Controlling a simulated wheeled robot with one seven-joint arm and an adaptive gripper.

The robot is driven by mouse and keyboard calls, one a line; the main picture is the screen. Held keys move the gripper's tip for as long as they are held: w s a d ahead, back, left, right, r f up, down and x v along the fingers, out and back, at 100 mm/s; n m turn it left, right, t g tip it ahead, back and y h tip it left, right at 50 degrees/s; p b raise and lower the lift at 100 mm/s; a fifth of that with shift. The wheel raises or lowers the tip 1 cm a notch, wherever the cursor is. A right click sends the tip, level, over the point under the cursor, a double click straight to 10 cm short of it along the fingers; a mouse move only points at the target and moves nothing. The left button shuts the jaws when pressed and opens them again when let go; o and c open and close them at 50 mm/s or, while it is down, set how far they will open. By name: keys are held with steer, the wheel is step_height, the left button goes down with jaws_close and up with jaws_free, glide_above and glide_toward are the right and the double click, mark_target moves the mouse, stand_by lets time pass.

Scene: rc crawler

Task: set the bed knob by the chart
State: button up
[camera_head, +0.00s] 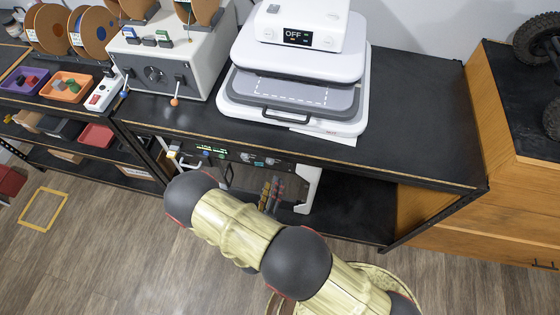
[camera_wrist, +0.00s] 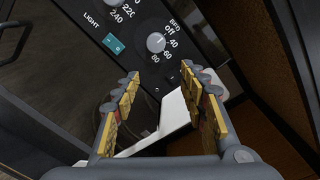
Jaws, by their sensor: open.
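The bed knob (camera_wrist: 156,42) is a small pale round dial on a black panel (camera_wrist: 185,60) in the wrist view. White marks beside it read BED, Off, 40, 60 and 80. I cannot tell for sure which mark it points to. My gripper (camera_wrist: 160,74) is open, its yellow-padded fingers apart just short of the knob, with nothing between them. I cannot make out a readable chart in either view.
A teal LIGHT switch (camera_wrist: 113,43) and another dial's numbers are left of the knob. The black bench (camera_head: 420,125) overhangs the machine and carries a white heat press (camera_head: 300,60). A wooden cabinet (camera_head: 500,110) stands at the right. The floor (camera_head: 110,250) at left is mostly clear.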

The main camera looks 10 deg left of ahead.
mark_target(270, 163)
steer(key=shift+w+a+r+n+t+y+b, duration=0.1)
steer(key=shift+w+a+r+n+y+b, duration=0.2)
steer(key=shift+w, duration=1.05)
steer(key=shift+w+a+r+n+t+y+b, duration=0.1)
steer(key=shift+w+a+n+b, duration=0.25)
steer(key=shift+w, duration=0.95)
steer(key=shift+w+a+r+n+t+y+b, duration=0.15)
steer(key=shift+w+a+n, duration=0.25)
steer(key=shift+w, duration=0.95)
jaws_close()
steer(key=shift+y, duration=0.25)
